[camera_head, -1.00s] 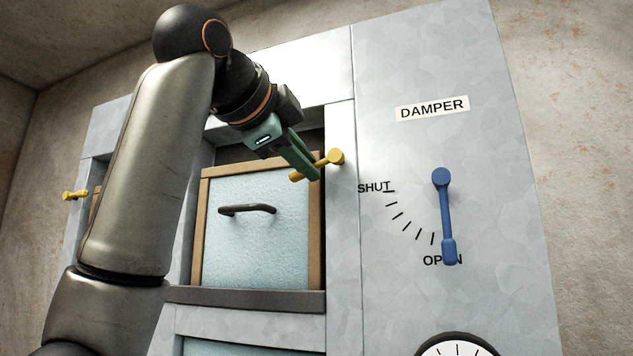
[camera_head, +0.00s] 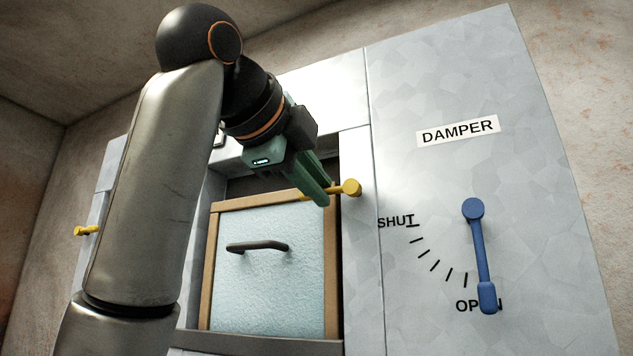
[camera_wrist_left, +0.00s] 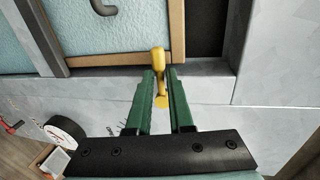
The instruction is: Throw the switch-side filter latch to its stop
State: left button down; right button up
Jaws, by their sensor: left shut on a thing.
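The yellow filter latch (camera_head: 352,187) sits on the cabinet frame at the right of the filter door. Its arm points left across the door's upper right corner, nearly level. My left gripper (camera_head: 322,198) comes down from the upper left and is shut on this latch; its fingers hide part of the arm. In the left wrist view the latch (camera_wrist_left: 158,62) lies between the two green fingertips (camera_wrist_left: 160,73). A second yellow latch (camera_head: 86,231) shows at the far left. My right gripper is not in view.
The wood-framed filter (camera_head: 265,275) has a black handle (camera_head: 258,246). On the right panel a blue damper lever (camera_head: 479,255) points down at OPEN, under the DAMPER label (camera_head: 458,131). My left arm covers the cabinet's left part.

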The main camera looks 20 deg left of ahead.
pick_arm(q)
jog(key=c, duration=0.8)
grip_release()
jog(key=s+b, duration=0.1)
jog(key=s, duration=0.3)
jog(key=s+r+b, duration=0.1)
jog(key=s, duration=0.3)
jog(key=s+r+b, duration=0.1)
jog(key=s, duration=0.3)
jog(key=shift+s+a+r, duration=0.15)
jog(key=shift+a+r, duration=0.05)
jog(key=shift+r, duration=0.05)
